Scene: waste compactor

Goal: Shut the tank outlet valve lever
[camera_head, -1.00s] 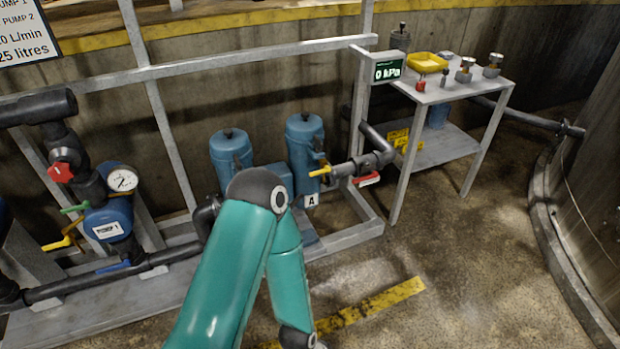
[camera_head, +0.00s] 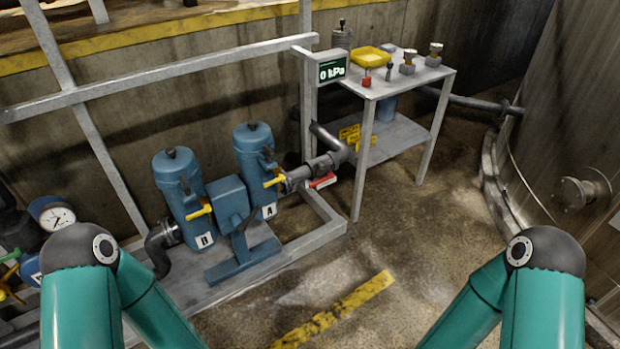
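A red lever (camera_head: 322,180) sits on the dark pipe (camera_head: 322,163) at the right end of the filter skid. It lies roughly along the pipe. No label shows whether it is the tank outlet valve. Yellow levers stick out from blue canister B (camera_head: 180,195) and blue canister A (camera_head: 256,160). The large tank (camera_head: 575,110) stands at the right edge with a round flanged port (camera_head: 585,192) and no lever that I can make out. Both my teal arms show at the lower left and lower right, but both grippers are out of frame.
A metal table (camera_head: 405,82) with a yellow tray (camera_head: 368,57) and small fittings stands behind the pipe. A display (camera_head: 332,69) reads 0 kPa. Grey rails frame the skid. The floor (camera_head: 420,220) between skid and tank is clear, with a yellow stripe (camera_head: 340,308).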

